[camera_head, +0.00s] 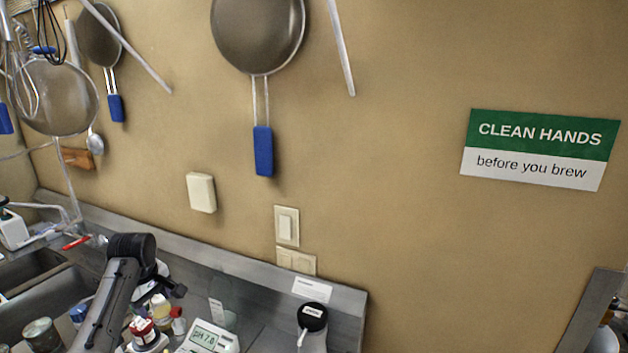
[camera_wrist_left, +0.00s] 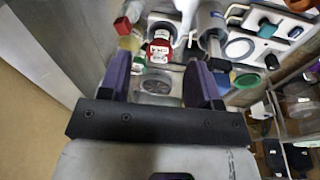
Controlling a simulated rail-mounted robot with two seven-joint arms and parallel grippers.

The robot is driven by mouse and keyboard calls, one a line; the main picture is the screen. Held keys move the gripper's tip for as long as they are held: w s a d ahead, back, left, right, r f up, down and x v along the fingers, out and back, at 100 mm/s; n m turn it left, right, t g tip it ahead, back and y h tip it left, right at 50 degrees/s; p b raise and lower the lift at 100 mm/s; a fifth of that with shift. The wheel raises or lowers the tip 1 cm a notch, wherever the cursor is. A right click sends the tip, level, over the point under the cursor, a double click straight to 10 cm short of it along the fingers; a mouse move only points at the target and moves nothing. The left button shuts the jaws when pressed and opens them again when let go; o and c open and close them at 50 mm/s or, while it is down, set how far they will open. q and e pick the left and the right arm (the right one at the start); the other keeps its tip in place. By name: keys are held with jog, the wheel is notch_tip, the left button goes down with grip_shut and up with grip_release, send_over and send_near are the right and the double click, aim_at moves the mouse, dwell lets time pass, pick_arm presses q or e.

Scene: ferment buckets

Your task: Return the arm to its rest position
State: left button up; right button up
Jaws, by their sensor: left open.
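My left arm (camera_head: 112,300) rises from the bottom left of the head view, in front of the sink and counter. My left gripper shows clearly in the left wrist view (camera_wrist_left: 157,70), with its two dark purple fingers apart. Nothing is held between them. Beyond the gap are a round metal piece (camera_wrist_left: 158,88) and a red-labelled bottle (camera_wrist_left: 160,48), both apart from the fingers as far as I can tell. My right gripper is in neither view.
A pH meter (camera_head: 207,339) and a black-topped container (camera_head: 313,318) stand on the counter. A sink (camera_head: 28,270) lies at left. Pans (camera_head: 258,35) and utensils hang on the wall. A green and white sign (camera_head: 540,150) is at right.

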pick_arm(q)
jog(key=d+r+m+t+y, duration=0.3)
jog(key=r+m+t, duration=0.55)
jog(key=r, duration=1.15)
jog(key=s+d+r+m+t+h, duration=0.1)
jog(key=s+d+m+t+h, duration=0.1)
jog(key=s+d+m+t, duration=0.3)
jog(key=s+d+f+g+p, duration=0.1)
jog(key=s+d+f+g, duration=0.2)
jog(key=s+f, duration=1)
jog(key=s+d+f+g+h+p, duration=0.1)
jog(key=s+f+g, duration=0.3)
jog(key=s+f, duration=1)
jog(key=s+d+f+g+h+p, duration=0.1)
jog(key=s+d+f+g+p, duration=0.2)
jog(key=s+f, duration=1.1)
jog(key=s+d+m+g, duration=0.1)
jog(key=s, duration=0.3)
jog(key=shift+s+d+f+g, duration=0.15)
jog(key=shift+s+d+g, duration=0.15)
jog(key=shift+d+g, duration=0.05)
